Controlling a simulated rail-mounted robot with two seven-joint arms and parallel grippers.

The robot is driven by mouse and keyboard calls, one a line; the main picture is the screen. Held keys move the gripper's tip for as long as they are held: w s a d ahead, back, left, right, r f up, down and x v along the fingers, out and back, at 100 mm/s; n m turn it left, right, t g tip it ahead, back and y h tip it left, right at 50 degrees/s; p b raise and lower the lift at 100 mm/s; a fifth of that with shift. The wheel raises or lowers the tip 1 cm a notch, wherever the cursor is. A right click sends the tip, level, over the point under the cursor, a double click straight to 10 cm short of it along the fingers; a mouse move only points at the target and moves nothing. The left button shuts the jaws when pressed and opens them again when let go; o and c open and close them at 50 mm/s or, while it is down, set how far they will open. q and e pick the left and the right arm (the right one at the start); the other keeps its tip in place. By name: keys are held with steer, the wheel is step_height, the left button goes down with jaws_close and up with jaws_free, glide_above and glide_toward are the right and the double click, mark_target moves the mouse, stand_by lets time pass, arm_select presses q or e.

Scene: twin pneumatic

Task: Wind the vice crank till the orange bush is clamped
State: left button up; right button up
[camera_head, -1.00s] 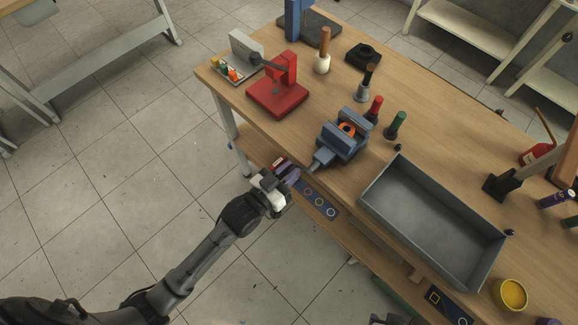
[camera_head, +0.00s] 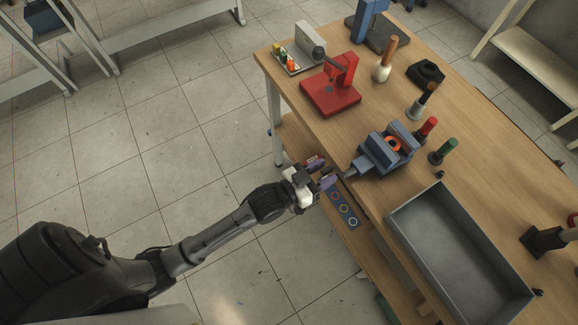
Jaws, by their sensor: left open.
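The blue-grey vice (camera_head: 384,150) stands at the near edge of the wooden bench, its screw end pointing towards my left arm. The orange bush (camera_head: 393,144) sits between its jaws; I cannot tell whether the jaws touch it. My left gripper (camera_head: 325,173) is open at the bench's front edge, close to the screw end of the vice. The crank is largely hidden by the gripper, so I cannot tell whether the fingers are around it. My right gripper is out of view.
A red press (camera_head: 331,93) stands behind the vice to the left. A grey tray (camera_head: 462,262) lies to the right. Red-handled (camera_head: 427,128) and green-handled (camera_head: 444,151) tools stand just right of the vice. A strip with coloured rings (camera_head: 343,208) is below the front edge.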

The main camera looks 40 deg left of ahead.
arm_select(q)
steer(key=p+v, duration=0.2)
steer(key=v, duration=1.1)
steer(key=shift+s+p, duration=0.25)
steer(key=shift+p, duration=0.1)
steer(key=shift+a, duration=0.15)
